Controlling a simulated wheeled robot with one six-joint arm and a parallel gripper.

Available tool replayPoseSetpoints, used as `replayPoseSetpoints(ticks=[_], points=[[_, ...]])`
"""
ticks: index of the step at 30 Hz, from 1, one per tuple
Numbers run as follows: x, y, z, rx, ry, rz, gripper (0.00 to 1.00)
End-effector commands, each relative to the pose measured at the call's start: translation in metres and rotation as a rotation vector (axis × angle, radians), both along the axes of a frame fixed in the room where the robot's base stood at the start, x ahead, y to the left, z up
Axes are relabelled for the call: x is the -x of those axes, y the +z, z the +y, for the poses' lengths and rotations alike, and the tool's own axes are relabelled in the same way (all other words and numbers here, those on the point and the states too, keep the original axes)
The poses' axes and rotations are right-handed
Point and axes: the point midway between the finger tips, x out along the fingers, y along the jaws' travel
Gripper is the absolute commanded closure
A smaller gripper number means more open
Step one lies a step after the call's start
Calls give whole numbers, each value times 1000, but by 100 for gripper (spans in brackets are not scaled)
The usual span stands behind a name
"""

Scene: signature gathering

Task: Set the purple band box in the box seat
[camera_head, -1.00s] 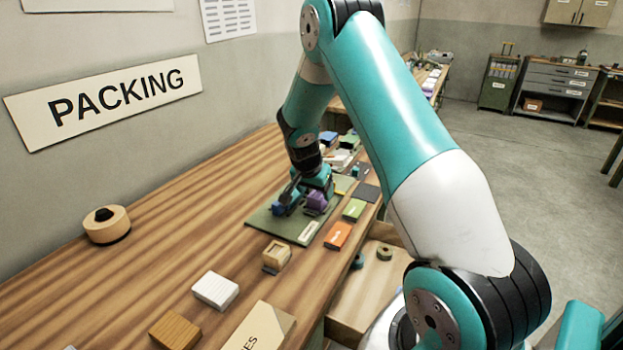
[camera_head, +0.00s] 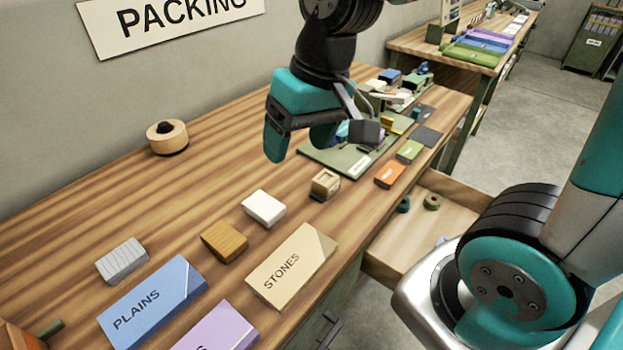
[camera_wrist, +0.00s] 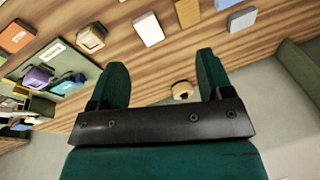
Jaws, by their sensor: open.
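A small purple box (camera_wrist: 38,77) stands on the green board (camera_wrist: 62,48) at the left of the wrist view, beside a blue piece (camera_wrist: 70,84). In the head view my gripper hides most of the purple box, and the green board (camera_head: 345,160) shows behind the gripper. A lavender box (camera_head: 218,331) lies at the bottom edge, partly cut off. I cannot tell a purple band or which spot is the box seat. My gripper (camera_head: 298,148) is open and empty, raised above the table in front of the green board; its two fingers (camera_wrist: 161,72) are spread.
A white block (camera_head: 263,208), an orange-brown block (camera_head: 225,241), a grey block (camera_head: 122,261) and a wooden holder (camera_head: 325,184) stand on the table. Flat PLAINS (camera_head: 152,301) and STONES (camera_head: 291,265) boxes lie in front. A tape roll (camera_head: 167,137) stands near the wall. An open drawer (camera_head: 440,215) is at right.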

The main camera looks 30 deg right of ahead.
Motion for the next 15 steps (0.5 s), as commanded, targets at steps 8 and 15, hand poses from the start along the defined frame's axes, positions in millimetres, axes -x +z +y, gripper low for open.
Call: replayPoseSetpoints(ticks=[8, 15], points=[[100, 14, 47, -94, 478, -21, 27], [102, 14, 48, -98, 493, -20, 27]])
